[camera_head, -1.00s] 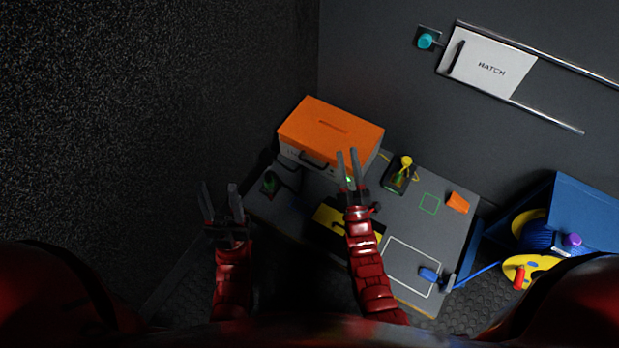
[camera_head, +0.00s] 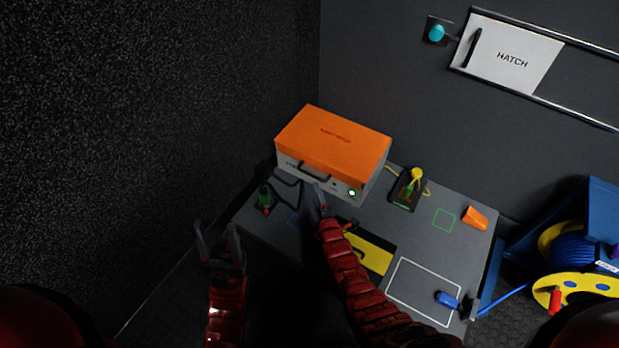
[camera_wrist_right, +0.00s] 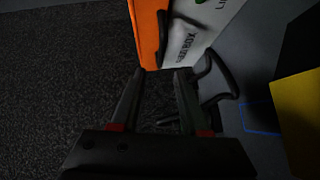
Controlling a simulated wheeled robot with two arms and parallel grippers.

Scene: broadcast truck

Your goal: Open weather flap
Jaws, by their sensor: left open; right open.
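The weather flap appears to be the orange cover (camera_head: 335,141) on the pale box (camera_head: 313,175) at the back of the table; it lies shut over the top. A dark handle (camera_head: 314,172) shows at the box front. My right gripper (camera_head: 319,196) is just in front of the box, below the handle. In the right wrist view, its open, empty fingers (camera_wrist_right: 160,82) point at the orange cover's edge (camera_wrist_right: 148,32) and the white front (camera_wrist_right: 195,45). Contact cannot be told. My left gripper (camera_head: 218,235) is open and empty, left of the table's front edge.
A green connector (camera_head: 265,198) with a dark cable lies left of the box. A yellow-topped device (camera_head: 414,184), an orange block (camera_head: 475,217) and a blue connector (camera_head: 447,299) are on the table's right. A blue cable reel (camera_head: 566,255) stands beyond it. A hatch (camera_head: 512,59) is on the wall.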

